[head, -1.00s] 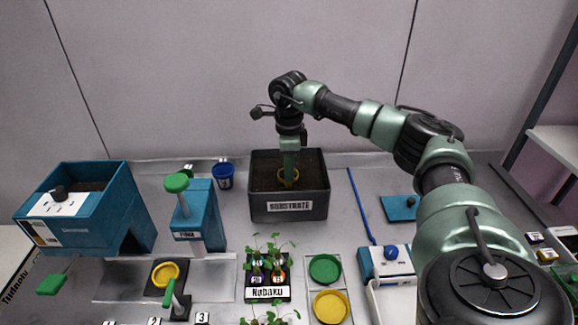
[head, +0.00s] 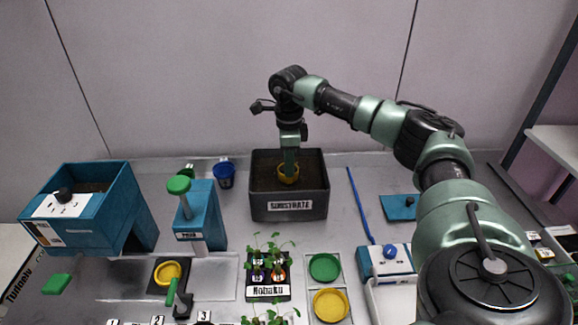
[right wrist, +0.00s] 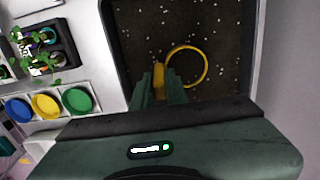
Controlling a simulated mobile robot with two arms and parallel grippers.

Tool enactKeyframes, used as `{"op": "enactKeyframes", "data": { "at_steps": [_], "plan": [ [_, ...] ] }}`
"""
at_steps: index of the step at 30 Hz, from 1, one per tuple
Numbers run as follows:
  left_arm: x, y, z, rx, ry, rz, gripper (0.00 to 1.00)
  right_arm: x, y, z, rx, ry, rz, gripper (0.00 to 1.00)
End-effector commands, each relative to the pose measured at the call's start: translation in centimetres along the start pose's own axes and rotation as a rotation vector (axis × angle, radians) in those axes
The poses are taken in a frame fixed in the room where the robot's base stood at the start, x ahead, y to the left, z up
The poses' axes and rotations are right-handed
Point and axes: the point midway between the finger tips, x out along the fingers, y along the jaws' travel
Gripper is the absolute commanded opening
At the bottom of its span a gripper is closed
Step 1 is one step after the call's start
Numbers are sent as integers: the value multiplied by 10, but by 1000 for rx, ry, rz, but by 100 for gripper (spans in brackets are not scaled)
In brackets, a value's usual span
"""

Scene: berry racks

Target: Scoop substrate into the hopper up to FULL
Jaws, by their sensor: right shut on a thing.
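The substrate bin (head: 290,207) is a dark open box labelled SUBSTRATE, holding dark, speckled substrate. My right gripper (head: 290,160) reaches down into it, shut on the yellow scoop (head: 288,175). In the right wrist view, the scoop's round rim (right wrist: 204,72) shows over the substrate, beside the fingers (right wrist: 167,88); I cannot tell how much it holds. The hopper (head: 88,237) is a teal box at the far left with an open top and a white panel. Dark material shows inside it; its level against any FULL mark is unreadable. My left gripper is not in view.
A teal press with a green knob (head: 178,184) and a blue cup (head: 224,174) stand between hopper and bin. Potted seedlings (head: 268,265), a green disc (head: 324,267) and a yellow disc (head: 331,305) lie in front. A blue stick (head: 361,205) lies right of the bin.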

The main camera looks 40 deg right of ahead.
Motion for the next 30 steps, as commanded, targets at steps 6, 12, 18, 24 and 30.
{"op": "enactKeyframes", "data": {
  "at_steps": [6, 12, 18, 24, 30],
  "plan": [
    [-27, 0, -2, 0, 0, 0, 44, -33, 0, 1, 0, -2, -2, 0],
    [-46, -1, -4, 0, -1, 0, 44, -57, 0, 0, -1, -1, -1, 0],
    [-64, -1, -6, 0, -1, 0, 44, -81, 0, 0, -1, -1, -2, 0],
    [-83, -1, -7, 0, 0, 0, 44, -105, 0, 1, -1, -2, -2, 0],
    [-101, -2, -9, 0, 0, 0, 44, -128, 0, 1, -1, -2, -2, 0]
  ]
}}
